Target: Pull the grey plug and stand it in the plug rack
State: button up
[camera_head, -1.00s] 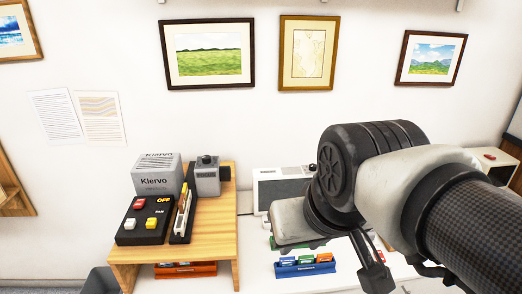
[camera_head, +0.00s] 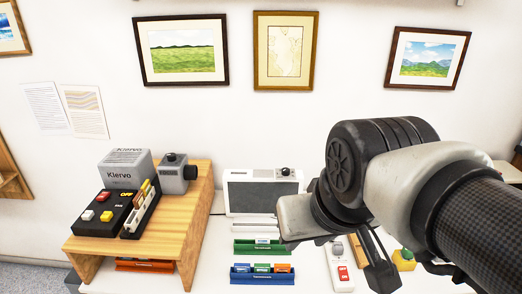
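My gripper (camera_head: 381,277) hangs at the lower right, over the white tabletop, with its dark fingers pointing down. The view does not show clearly whether the fingers are apart or hold anything. A white power strip (camera_head: 338,254) with a red switch lies just left of the fingers. I cannot make out a grey plug; my arm hides part of the area around the strip. I cannot identify the plug rack for certain. A green rack (camera_head: 259,248) and a blue rack (camera_head: 262,277) holding small coloured pieces stand left of the strip.
A wooden riser (camera_head: 187,225) at left carries a black button panel (camera_head: 101,213), a Klervo box (camera_head: 125,168) and a grey device (camera_head: 176,174). A white appliance (camera_head: 262,190) stands against the wall. A yellow object (camera_head: 404,260) lies right of my gripper.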

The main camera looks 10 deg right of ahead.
aim_at(338, 248)
jog(key=l, duration=1.3)
